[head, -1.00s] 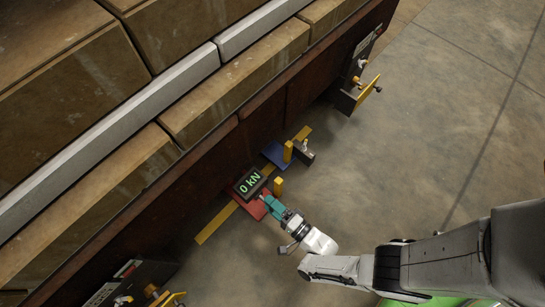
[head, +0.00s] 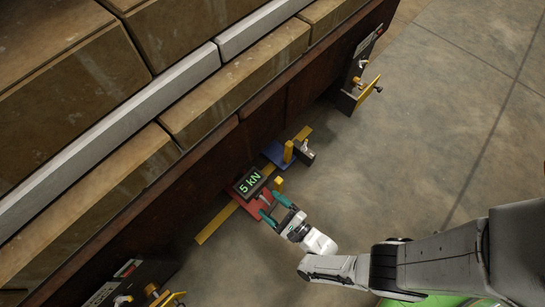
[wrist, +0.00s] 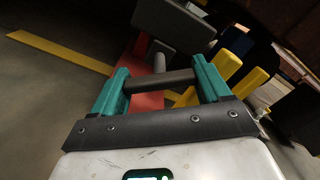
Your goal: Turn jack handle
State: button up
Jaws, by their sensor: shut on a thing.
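The jack has a red base (head: 260,210) on the floor beside the load, with a dark display box (head: 249,183) reading 5 kN in the head view. In the wrist view the jack handle, a dark bar (wrist: 163,81), lies crosswise between the teal fingers. A grey shaft (wrist: 159,62) shows beyond it. My gripper (head: 275,208) is shut on the handle, with one finger at each end of the bar. The red base also shows in the wrist view (wrist: 146,103).
A blue plate (head: 273,153) with a yellow post (head: 288,151) stands farther up. Another yellow post (head: 278,184) is close by the gripper. A yellow strip (head: 217,223) lies on the floor. The dark load side (head: 205,160) blocks the left. Floor at right is open.

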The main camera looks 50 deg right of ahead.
jog(key=shift+d+f+m, duration=0.1)
jog(key=shift+d+m, duration=0.1)
jog(key=shift+m, duration=0.5)
jog(key=shift+s+f, duration=0.1)
jog(key=o, duration=0.8)
